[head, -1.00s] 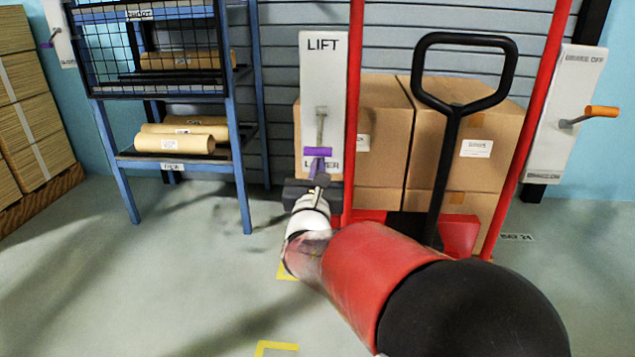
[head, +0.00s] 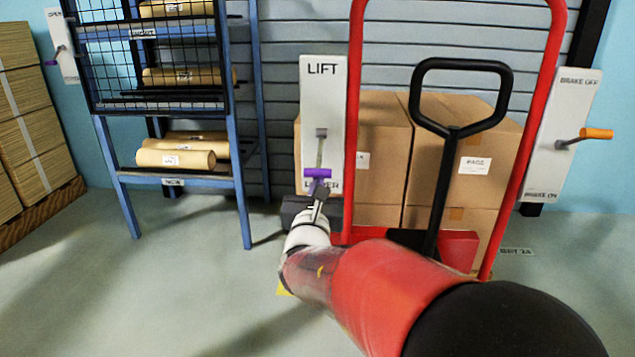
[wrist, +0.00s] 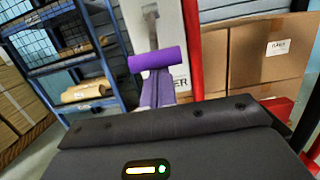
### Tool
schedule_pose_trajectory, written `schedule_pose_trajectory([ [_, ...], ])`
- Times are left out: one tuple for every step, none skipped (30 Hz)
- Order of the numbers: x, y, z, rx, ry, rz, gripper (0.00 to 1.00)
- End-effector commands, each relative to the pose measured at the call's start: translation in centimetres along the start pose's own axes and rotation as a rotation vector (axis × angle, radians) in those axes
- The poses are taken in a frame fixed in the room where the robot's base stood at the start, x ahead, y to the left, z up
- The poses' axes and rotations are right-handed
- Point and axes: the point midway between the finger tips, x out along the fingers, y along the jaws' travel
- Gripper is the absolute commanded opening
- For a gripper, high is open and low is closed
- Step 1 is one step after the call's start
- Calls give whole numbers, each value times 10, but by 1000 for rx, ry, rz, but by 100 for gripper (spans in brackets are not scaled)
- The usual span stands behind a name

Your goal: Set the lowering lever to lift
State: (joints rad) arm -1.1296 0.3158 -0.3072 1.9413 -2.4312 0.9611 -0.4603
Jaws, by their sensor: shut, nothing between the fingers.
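The lowering lever is a grey arm with a purple handle (head: 317,173) on a white plate (head: 322,100) marked LIFT at the top and LOWER at the bottom. The lever points down, its handle just above the partly covered LOWER label. In the wrist view the purple handle (wrist: 157,60) lies across the plate, straight ahead. My gripper (head: 320,188) is shut and empty, with its tips just below the handle. Whether the tips touch the handle I cannot tell. In the wrist view the gripper's dark body fills the bottom.
A red hand truck frame (head: 353,120) with a black loop handle (head: 462,65) and cartons (head: 380,140) stands close on the right. A brake lever with an orange handle (head: 597,133) is farther right. A blue rack (head: 240,170) with paper rolls stands left. The floor in front is open.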

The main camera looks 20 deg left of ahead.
Motion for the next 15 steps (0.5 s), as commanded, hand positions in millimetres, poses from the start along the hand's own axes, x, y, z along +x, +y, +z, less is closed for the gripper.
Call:
schedule_pose_trajectory([
  [0,0,4,1,6,-1,0],
  [0,0,5,1,10,-1,0],
  [0,0,6,1,16,0,0],
  [-1,0,7,1,22,0,0],
  [-1,0,9,1,30,0,0],
  [-2,0,11,2,41,0,0],
  [-2,0,13,3,50,0,0],
  [-2,0,15,3,61,0,0],
  [-3,0,18,2,79,0,0],
  [-4,0,21,2,94,0,0],
  [-4,0,23,3,110,0,0],
  [-5,-1,27,3,136,-1,0],
  [-6,-1,31,4,155,0,0],
  [-7,0,34,4,178,0,0],
  [-8,-1,39,5,211,0,0],
])
